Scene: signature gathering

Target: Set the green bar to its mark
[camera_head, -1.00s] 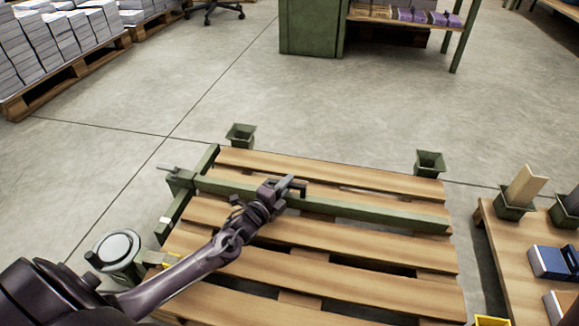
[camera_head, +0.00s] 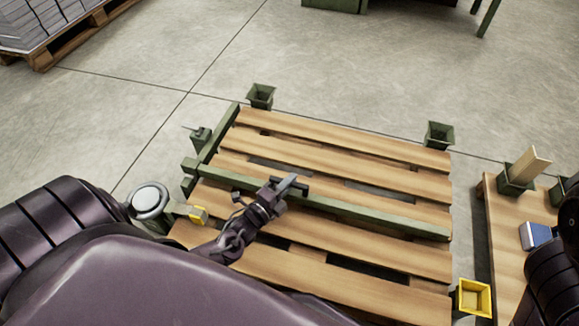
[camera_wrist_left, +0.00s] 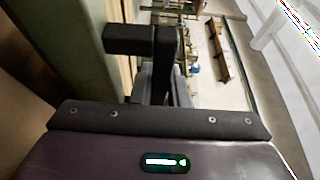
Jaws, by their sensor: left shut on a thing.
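The green bar (camera_head: 370,213) lies across the wooden pallet (camera_head: 400,265), from a green side rail (camera_head: 222,137) at the left to the pallet's right side. A dark handle stands on the bar. My left gripper (camera_head: 288,186) is shut on this handle, near the bar's middle. In the left wrist view the dark handle (camera_wrist_left: 138,40) runs into the gripper's fingers (camera_wrist_left: 166,85), beside the green bar (camera_wrist_left: 88,45). A yellow piece (camera_head: 198,214) shows at the pallet's left side, nearer me than the bar; I cannot tell whether it is the mark. My right gripper is out of view.
Green corner sockets (camera_head: 260,96) and (camera_head: 439,135) stand at the pallet's far corners. A yellow socket (camera_head: 473,297) is at the near right corner. A round grey disc (camera_head: 149,201) stands left. A side table (camera_head: 500,235) is at the right. Open floor lies beyond.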

